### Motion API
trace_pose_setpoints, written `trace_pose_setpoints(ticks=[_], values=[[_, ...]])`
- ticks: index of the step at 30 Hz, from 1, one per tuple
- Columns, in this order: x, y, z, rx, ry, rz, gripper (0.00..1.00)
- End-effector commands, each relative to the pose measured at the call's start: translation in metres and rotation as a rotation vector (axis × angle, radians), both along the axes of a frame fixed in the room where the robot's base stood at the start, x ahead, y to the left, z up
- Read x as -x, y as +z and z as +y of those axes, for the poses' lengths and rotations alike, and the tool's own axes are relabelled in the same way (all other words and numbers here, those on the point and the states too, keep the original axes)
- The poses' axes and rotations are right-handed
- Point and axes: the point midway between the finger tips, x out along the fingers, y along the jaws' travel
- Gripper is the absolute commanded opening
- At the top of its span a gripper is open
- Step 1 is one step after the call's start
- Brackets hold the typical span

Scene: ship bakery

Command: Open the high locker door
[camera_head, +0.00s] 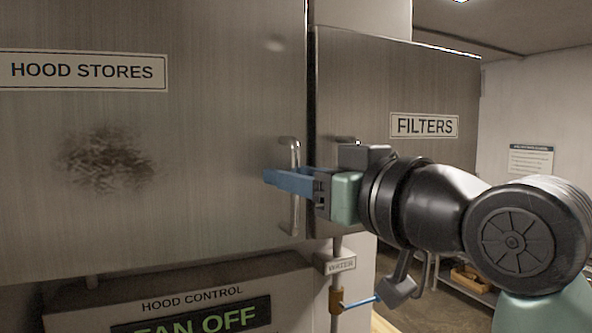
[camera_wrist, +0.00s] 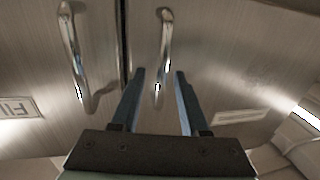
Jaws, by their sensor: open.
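The high locker has a HOOD STORES door (camera_head: 215,120) at the left and a FILTERS door (camera_head: 360,85) at the right, with a dark seam between them. Both look shut. The HOOD STORES handle (camera_head: 294,218) is an upright metal bar near that door's right edge. It also shows in the wrist view (camera_wrist: 165,45). My gripper (camera_head: 270,177) is open at this handle. In the wrist view its fingers (camera_wrist: 160,72) lie either side of the bar; I cannot tell if they touch it. The FILTERS handle (camera_wrist: 72,50) stands left of the fingers there and is mostly hidden in the head view.
A hood control panel (camera_head: 192,303) reading FAN OFF is below the HOOD STORES door. A pipe with a WATER tag (camera_head: 341,265) and a blue-levered valve (camera_head: 360,302) are below my gripper. Open floor and a low shelf (camera_head: 468,290) show at the right.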

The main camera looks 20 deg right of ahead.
Motion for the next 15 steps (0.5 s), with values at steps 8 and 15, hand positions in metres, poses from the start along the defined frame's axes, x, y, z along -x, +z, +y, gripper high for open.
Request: trace_pose_setpoints(ticks=[8,15], values=[[-0.0032,0.0001,0.0009,0.001,0.000,-0.001,0.45],[-0.0029,0.0002,0.0008,0.000,0.000,-0.001,0.11]])
